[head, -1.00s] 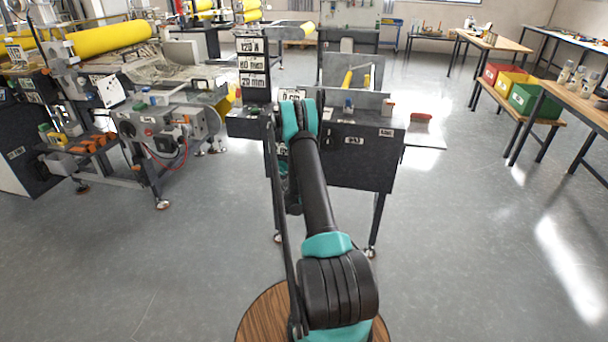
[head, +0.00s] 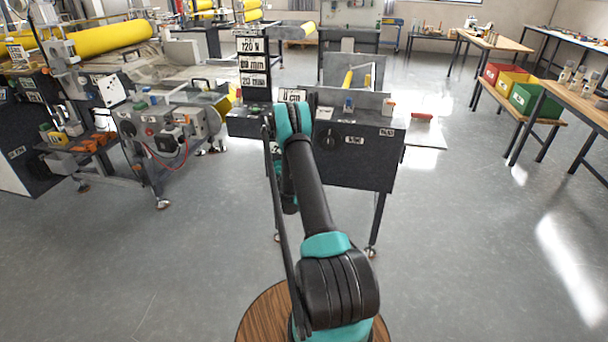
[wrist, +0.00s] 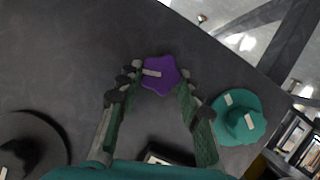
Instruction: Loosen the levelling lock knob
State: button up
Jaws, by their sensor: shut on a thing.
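A purple lobed knob (wrist: 160,74) with a pale mark sits on the dark panel (wrist: 70,50) in the wrist view. My gripper (wrist: 159,88) has its fingers on both sides of this knob and is shut on it. A teal round knob (wrist: 240,118) with pale marks is to the right, close outside the right finger. A large black knob (wrist: 22,150) is at the lower left. The head view shows the machine's dark front panel (head: 365,165); my arm hides the gripper and purple knob there. No label naming the held knob is readable.
A black dial (head: 329,139) is on the machine's front. A signboard (head: 253,65) stands at its left. A machine with a yellow roll (head: 110,38) is farther left. Benches and colored bins (head: 526,98) are at right. The floor (head: 460,240) around the front is clear.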

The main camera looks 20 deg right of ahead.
jog(key=n+h, duration=0.1)
jog(key=n, duration=0.2)
jog(key=n+h, duration=0.2)
jog(key=n, duration=0.1)
jog(key=f+n+h, duration=0.1)
jog(key=n+h, duration=0.1)
jog(key=n, duration=0.1)
jog(key=shift+w+a, duration=0.15)
jog(key=shift+a, duration=0.2)
jog(key=shift+r+n, duration=0.1)
jog(key=shift+n, duration=0.3)
jog(key=o, duration=1.2)
jog(key=shift+c, duration=0.2)
jog(key=shift+o, duration=0.7)
notch_tip(320, 180, up, 8)
jog(key=shift+r+g+h, duration=0.15)
jog(key=shift+g+h, duration=0.15)
jog(key=shift+r, duration=0.3)
jog(key=shift+c, duration=0.7)
jog(key=shift+r, duration=0.6)
